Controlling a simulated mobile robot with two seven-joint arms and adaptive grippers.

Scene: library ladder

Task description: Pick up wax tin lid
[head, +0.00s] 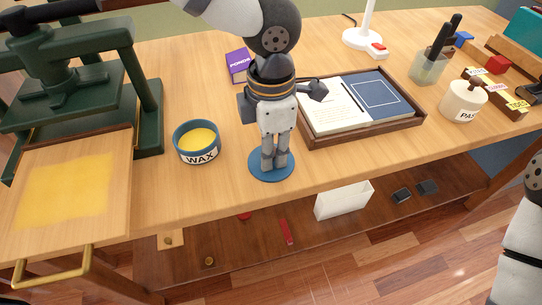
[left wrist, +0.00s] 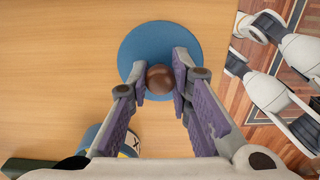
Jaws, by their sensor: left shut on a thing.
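The wax tin lid is a round blue disc (head: 257,172) with a brown knob, near the table's front edge. It also shows in the left wrist view (left wrist: 150,37), with the knob (left wrist: 160,74) at its middle. My left gripper (head: 273,163) points straight down over the lid, and its fingers (left wrist: 161,82) are shut on the knob from both sides. Whether the lid touches the table or is slightly raised I cannot tell. The open wax tin (head: 197,142), blue with yellow wax, stands left of the lid. My right gripper is out of view.
A dark green press (head: 147,110) stands at the left, with a yellow-coated board (head: 70,190) before it. A wooden tray (head: 372,131) with a notebook lies to the right. A purple box (head: 237,65) is behind. A paste jar (head: 462,101) stands farther right. A shelf lies below.

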